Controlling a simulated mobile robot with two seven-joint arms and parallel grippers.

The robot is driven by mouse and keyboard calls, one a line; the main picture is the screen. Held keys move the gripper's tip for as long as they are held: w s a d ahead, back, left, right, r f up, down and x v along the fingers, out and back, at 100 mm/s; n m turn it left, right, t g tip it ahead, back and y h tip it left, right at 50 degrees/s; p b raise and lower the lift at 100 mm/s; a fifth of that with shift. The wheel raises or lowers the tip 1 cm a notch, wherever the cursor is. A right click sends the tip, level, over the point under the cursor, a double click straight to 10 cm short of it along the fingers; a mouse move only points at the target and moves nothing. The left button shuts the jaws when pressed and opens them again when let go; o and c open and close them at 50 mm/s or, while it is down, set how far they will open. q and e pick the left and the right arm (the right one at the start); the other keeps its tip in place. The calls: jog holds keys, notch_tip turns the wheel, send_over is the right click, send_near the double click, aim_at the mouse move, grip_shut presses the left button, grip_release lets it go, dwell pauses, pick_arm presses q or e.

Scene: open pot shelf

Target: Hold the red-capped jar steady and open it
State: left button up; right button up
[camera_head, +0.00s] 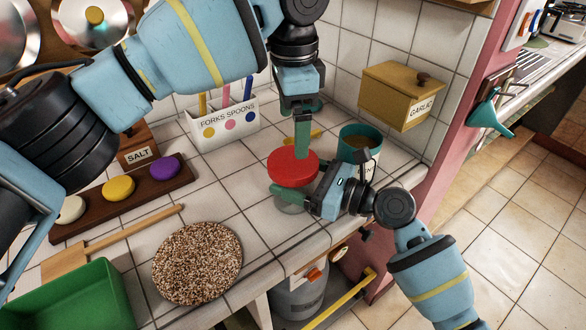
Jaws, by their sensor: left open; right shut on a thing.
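The red cap (293,166) tops a glass jar (289,208) near the counter's front right edge. The jar stands upright and is mostly hidden under its cap and behind my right gripper. My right gripper (300,192) comes in from the right and is shut on the jar's body, just below the cap. My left gripper (302,150) points down from above with its green fingers over the cap.
A teal cup (359,142) stands close behind the jar on the right. A forks and spoons holder (222,123) is at the back. A round cork mat (197,263) and a green bin (72,302) are at the front left. Tiles between mat and jar are clear.

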aim_at(293, 161)
pick_arm(q)
jog(key=m, duration=0.4)
jog(key=shift+m, duration=0.4)
jog(key=m, duration=0.4)
jog(key=shift+m, duration=0.3)
jog(key=m, duration=0.4)
jog(key=shift+m, duration=0.3)
jog(key=m, duration=0.3)
jog(key=shift+m, duration=0.4)
jog(key=shift+f, duration=4)
